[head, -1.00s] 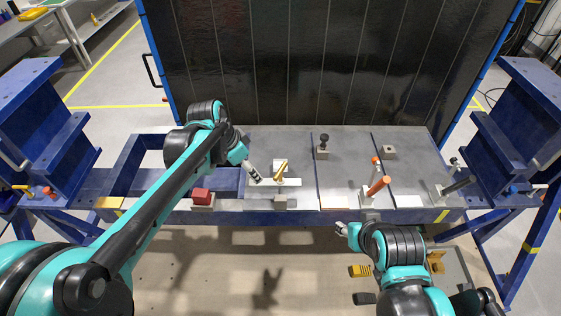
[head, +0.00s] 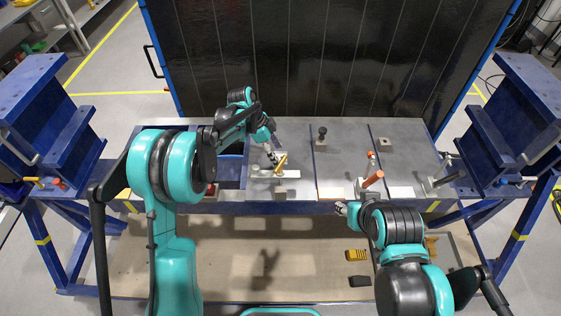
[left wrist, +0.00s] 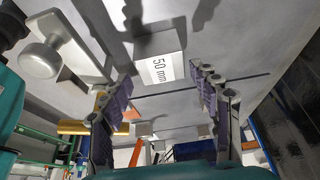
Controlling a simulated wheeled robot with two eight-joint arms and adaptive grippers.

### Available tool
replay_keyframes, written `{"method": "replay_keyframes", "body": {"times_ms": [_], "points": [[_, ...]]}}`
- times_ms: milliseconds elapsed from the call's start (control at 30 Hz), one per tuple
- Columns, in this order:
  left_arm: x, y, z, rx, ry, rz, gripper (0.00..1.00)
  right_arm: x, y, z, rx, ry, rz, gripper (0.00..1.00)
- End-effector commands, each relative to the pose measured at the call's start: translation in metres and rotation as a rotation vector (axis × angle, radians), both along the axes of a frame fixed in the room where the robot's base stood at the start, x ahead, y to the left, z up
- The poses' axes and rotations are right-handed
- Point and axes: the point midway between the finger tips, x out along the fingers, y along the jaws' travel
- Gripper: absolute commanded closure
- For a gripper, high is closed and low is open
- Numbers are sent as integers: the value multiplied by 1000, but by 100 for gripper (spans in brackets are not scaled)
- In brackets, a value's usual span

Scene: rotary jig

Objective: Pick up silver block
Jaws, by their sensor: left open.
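A silver block with a white "50 mm" label (left wrist: 160,68) shows in the left wrist view, ahead of and between the spread fingers of my left gripper (left wrist: 161,76). The fingers are open and do not appear to touch it.
The clamp's plate and round knob (left wrist: 40,58) are close on the left in the left wrist view. Orange-handled clamps (head: 372,179) and a black-knobbed block (head: 322,142) stand to the right. A dark panel (head: 330,60) rises behind.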

Motion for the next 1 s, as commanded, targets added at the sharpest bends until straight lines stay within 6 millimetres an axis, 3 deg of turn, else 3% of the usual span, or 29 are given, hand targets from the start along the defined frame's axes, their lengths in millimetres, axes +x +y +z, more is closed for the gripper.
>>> {"method": "replay_keyframes", "body": {"times_ms": [233, 467, 700, 1000], "points": [[2, -13, -35, 0, 0, -1, 38, 0, 0, -2, 0, 0, 0, 58], [2, -14, -39, 0, -1, 1, 38, 0, 0, -2, 0, 0, 0, 58], [2, -14, -39, 0, -1, 1, 94, 0, 0, -2, 0, 0, 0, 58], [2, -14, -36, 0, -1, 1, 94, 0, 0, -2, 0, 0, 0, 58]]}}
